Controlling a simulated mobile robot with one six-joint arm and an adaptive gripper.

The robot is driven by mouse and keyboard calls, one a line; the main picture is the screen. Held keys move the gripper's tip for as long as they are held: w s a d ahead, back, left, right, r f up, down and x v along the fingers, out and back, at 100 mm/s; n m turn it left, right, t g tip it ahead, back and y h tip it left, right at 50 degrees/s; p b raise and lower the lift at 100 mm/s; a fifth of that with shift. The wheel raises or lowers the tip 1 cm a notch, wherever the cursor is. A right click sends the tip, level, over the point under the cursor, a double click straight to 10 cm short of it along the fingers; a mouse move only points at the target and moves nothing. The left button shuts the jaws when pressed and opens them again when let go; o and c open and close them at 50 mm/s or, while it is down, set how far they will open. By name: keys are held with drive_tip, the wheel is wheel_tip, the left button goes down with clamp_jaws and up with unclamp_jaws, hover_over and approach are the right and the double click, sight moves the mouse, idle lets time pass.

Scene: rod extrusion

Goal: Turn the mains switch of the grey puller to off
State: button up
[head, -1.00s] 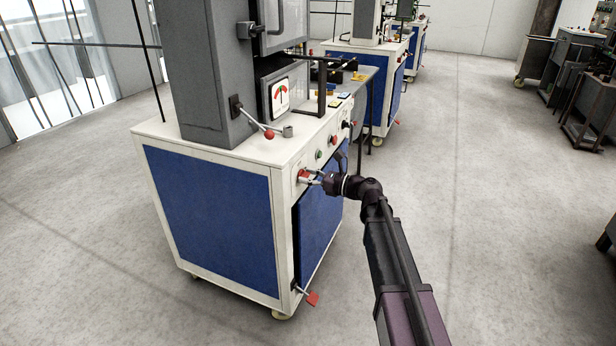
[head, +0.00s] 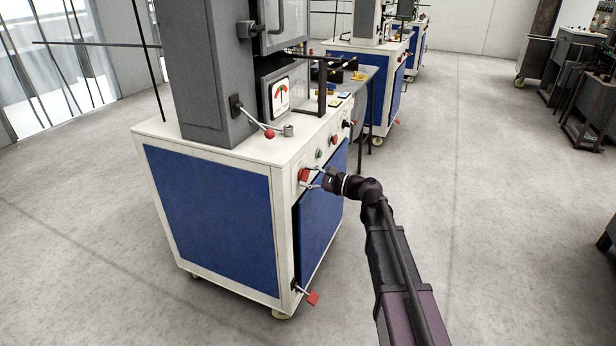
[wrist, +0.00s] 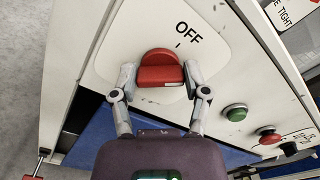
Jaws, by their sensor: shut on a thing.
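The mains switch is a red knob (wrist: 160,72) on a white plate (wrist: 120,52) of the puller's front panel. The word OFF and a short tick mark (wrist: 178,45) stand above it, slightly right, in the wrist view. The knob's raised bar lies crosswise there, not in line with that tick. My gripper (wrist: 160,82) is shut on the knob, one finger at each end of the bar. In the head view, my gripper (head: 313,178) reaches the red knob (head: 304,174) from the right. The puller (head: 210,70) has a grey column on a white and blue cabinet (head: 205,205).
A green button (wrist: 236,112) and a red button (wrist: 268,135) sit right of the switch in the wrist view. Floor to the right is open.

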drive_tip(key=n, duration=0.5)
drive_tip(key=shift+n, duration=0.3)
drive_tip(key=shift+a+f+n, duration=0.1)
drive_tip(key=shift+n, duration=2.1)
drive_tip(key=o, duration=1.2)
drive_tip(key=shift+c, duration=0.2)
drive_tip(key=shift+s, duration=0.1)
drive_tip(key=v, duration=1.2)
drive_tip(key=shift+f, duration=0.1)
